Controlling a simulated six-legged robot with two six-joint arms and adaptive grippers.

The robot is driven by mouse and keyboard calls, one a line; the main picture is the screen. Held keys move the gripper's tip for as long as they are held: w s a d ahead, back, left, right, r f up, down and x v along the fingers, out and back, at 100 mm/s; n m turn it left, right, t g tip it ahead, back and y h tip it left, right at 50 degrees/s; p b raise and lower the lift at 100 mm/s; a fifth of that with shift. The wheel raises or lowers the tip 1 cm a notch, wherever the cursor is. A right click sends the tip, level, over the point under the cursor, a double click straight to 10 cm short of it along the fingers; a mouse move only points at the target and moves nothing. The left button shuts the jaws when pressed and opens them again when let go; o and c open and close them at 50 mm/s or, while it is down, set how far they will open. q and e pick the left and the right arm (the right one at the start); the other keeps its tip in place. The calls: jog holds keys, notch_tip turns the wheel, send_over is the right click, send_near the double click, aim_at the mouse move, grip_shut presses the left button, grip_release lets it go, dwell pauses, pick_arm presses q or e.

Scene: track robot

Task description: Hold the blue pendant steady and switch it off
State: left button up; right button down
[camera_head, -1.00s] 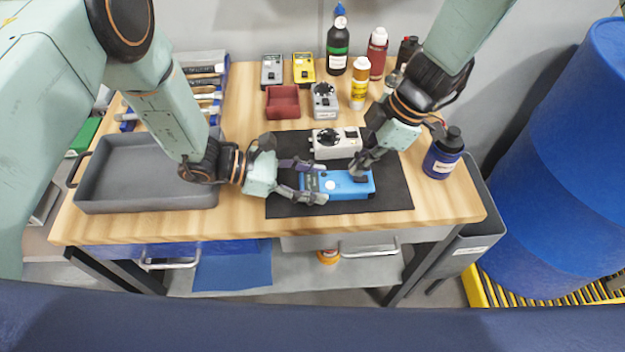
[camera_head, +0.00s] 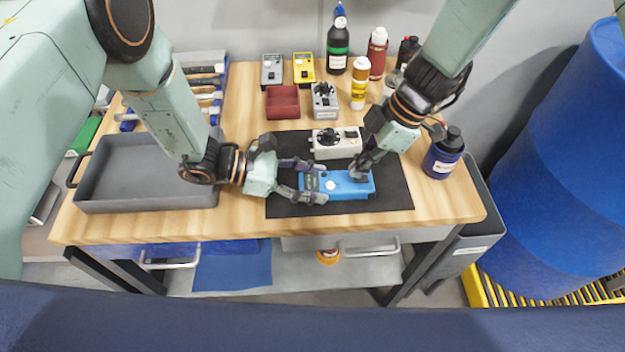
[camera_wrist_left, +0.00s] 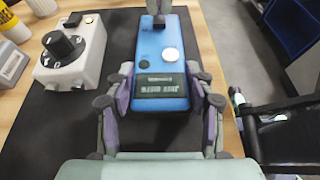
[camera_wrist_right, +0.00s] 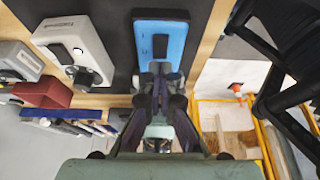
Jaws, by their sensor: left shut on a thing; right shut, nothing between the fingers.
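The blue pendant (camera_head: 346,187) lies flat on the black mat (camera_head: 397,199) on the workbench. My left gripper (camera_head: 312,184) is shut around the pendant's left end, a finger on each long side. My right gripper (camera_head: 359,174) is shut with nothing between its fingers; its fingertips are at the pendant's right end, over the dark rocker there. In the right wrist view the rocker (camera_wrist_right: 160,45) shows just beyond the fingertips. Whether they touch it, I cannot tell.
A white control box (camera_head: 336,152) with a black knob sits behind the pendant. A grey tray (camera_head: 147,205) stands at the left. Several bottles, two small meters and a red holder (camera_head: 283,107) stand at the back. A blue bottle (camera_head: 443,158) stands at the right.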

jog(key=shift+f, duration=0.7)
jog(key=shift+r, duration=3.05)
pick_arm(q)
jog(key=o, duration=1.6)
jog(key=shift+o, duration=0.2)
jog(key=v, duration=1.2)
jog(key=shift+r, duration=0.1)
